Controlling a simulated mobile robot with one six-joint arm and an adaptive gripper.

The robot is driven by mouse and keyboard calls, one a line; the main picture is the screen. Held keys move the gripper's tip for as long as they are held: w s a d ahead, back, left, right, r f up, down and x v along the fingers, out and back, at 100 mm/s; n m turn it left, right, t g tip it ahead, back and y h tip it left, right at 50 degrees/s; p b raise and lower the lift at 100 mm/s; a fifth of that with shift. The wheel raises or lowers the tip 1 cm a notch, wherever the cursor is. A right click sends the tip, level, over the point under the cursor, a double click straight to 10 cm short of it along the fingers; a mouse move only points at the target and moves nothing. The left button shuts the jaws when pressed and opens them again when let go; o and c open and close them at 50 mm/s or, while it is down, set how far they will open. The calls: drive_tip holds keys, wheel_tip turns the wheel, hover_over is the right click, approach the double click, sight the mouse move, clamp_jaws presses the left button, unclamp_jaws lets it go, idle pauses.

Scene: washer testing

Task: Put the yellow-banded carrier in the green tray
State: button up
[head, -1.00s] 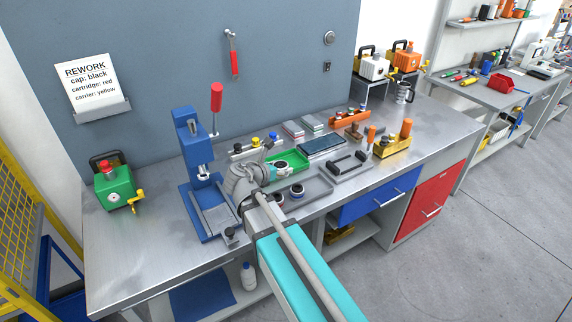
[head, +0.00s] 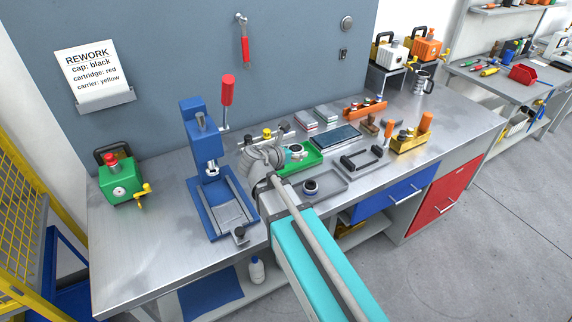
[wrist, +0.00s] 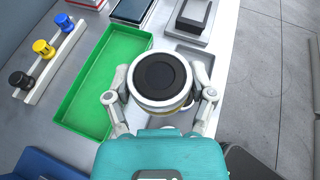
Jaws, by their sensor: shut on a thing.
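My gripper (wrist: 159,98) is shut on a round white-and-grey carrier with a black centre (wrist: 159,76). In the head view, the held carrier (head: 297,150) appears in front of the green tray (head: 314,160). In the wrist view, it overlaps the right long edge of the green tray (wrist: 87,95). The visible part of the tray floor there is empty. My gripper's fingertips are hard to see in the head view.
A grey tray (head: 338,192) with another round part (head: 311,187) lies nearer the front edge. A cap rack (wrist: 45,60) runs behind the green tray.

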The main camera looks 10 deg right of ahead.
drive_tip(key=shift+w+d+f, duration=0.1)
drive_tip(key=shift+d, duration=0.05)
drive_tip(key=shift+w+d+f+m+g+b, duration=0.2)
drive_tip(key=shift+d+f+m+b, duration=0.1)
drive_tip(key=shift+d+f+b, duration=0.2)
drive_tip(key=shift+w+d+f+m+g+b, duration=0.2)
drive_tip(key=shift+d+f+m+b, duration=0.15)
drive_tip(key=shift+b, duration=0.25)
drive_tip(key=shift+d+f+m+h+b, duration=0.35)
drive_tip(key=shift+d+h+b, duration=0.05)
drive_tip(key=shift+h+b, duration=0.1)
drive_tip(key=shift+w, duration=0.2)
drive_tip(key=b, duration=0.9)
hover_over(293, 163)
wheel_tip(293, 163, down, 9)
drive_tip(key=shift+f, duration=0.1)
